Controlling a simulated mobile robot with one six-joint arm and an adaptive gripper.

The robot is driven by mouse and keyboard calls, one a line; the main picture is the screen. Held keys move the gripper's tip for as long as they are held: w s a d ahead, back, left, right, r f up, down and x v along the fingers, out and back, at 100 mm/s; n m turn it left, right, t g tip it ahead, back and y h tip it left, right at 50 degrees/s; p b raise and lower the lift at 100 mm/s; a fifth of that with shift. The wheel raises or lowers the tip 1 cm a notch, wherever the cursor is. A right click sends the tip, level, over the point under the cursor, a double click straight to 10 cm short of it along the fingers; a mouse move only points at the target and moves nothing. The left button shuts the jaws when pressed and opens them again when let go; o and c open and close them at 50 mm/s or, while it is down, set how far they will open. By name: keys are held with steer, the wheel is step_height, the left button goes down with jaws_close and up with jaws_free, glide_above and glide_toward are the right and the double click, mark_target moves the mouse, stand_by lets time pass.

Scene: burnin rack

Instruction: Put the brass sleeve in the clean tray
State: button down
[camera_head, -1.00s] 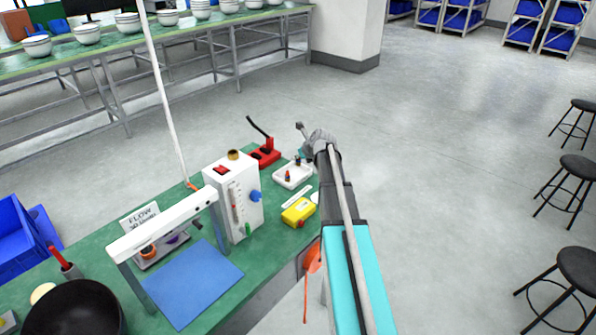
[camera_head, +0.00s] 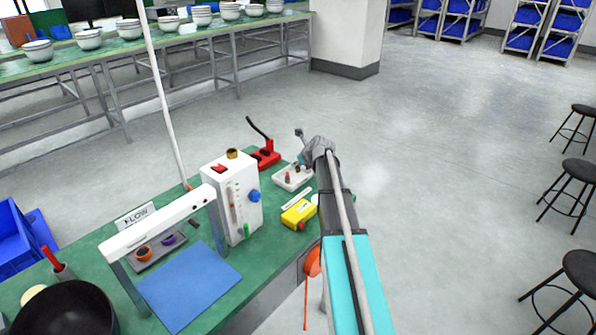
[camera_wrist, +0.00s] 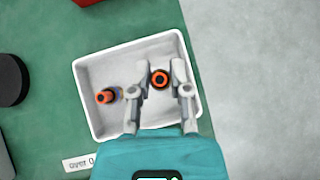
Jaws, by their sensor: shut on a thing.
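My gripper (camera_wrist: 160,76) is over the white tray (camera_wrist: 95,122), with its fingertips on both sides of a dark round fitting with an orange ring (camera_wrist: 159,80); it is shut on it. Whether the fitting touches the tray floor I cannot tell. A second orange-ended fitting (camera_wrist: 106,96) lies left of the fingers in the tray. In the head view the white tray (camera_head: 282,185) is at the bench's far right end, partly behind my gripper (camera_head: 304,160). A brass-coloured round piece (camera_head: 234,154), possibly the sleeve, is on top of the white flow box (camera_head: 219,180).
A label strip (camera_wrist: 80,163) lies by the tray's near edge. A red stand (camera_head: 266,158) and a yellow meter (camera_head: 299,213) are close by. A grey tray (camera_head: 150,262) with orange and purple-ringed pieces is under the white frame. The bench ends just right of the white tray.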

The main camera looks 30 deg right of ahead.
steer(key=shift+f+b, duration=0.5)
steer(key=shift+f, duration=0.3)
steer(key=shift+f, duration=0.2)
steer(key=c, duration=0.9)
jaws_free()
steer(key=shift+o, duration=0.2)
steer(key=shift+r, duration=0.2)
steer(key=shift+s+r, duration=0.1)
steer(key=shift+r, duration=0.05)
steer(key=shift+s+r+p, duration=0.45)
steer(key=shift+r+p, duration=0.05)
steer(key=shift+p, duration=0.2)
steer(key=p+v, duration=0.7)
steer(key=v, duration=0.3)
steer(key=shift+s, duration=0.2)
steer(key=shift+s+d, duration=0.1)
steer(key=shift+d, duration=0.05)
